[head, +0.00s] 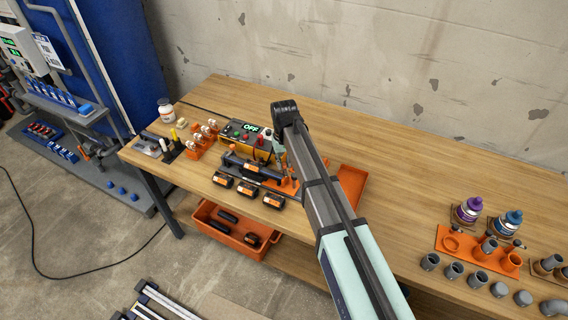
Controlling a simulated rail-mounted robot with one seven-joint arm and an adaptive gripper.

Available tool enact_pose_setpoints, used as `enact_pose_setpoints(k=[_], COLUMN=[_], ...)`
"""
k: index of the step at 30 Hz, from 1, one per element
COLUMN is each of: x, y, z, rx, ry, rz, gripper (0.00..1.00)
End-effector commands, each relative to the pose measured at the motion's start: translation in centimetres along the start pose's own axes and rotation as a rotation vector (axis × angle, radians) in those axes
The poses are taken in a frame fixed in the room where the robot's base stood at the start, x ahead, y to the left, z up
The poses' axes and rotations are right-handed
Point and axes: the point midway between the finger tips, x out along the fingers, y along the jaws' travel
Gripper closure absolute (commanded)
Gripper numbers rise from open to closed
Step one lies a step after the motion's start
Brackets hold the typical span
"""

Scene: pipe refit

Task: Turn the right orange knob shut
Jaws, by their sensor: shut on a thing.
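My arm reaches up over the workbench from the bottom of the head view, with its dark joint above the back half of the bench. I cannot clearly pick out the right orange knob in this view.
A small orange rack (200,143) stands left of the box. Several dark packs with orange labels (222,180) lie in front. An orange tray (352,184) lies right of my arm. An orange pipe holder (461,253), grey pipe pieces and two bottles stand at the right. Bare bench lies behind.

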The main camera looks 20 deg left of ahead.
Motion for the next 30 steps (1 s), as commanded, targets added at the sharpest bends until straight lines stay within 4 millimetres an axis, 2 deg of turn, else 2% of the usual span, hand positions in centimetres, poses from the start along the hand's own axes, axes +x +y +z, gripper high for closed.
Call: enact_pose_setpoints(k=[18, 30], x=[0.11, 0.08], y=[-0.02, -0.02], z=[0.07, 0.09], rx=[0.544, 0.710], ry=[-0.002, -0.002], rz=[0.000, 0.000], gripper=[1.00, 1.00])
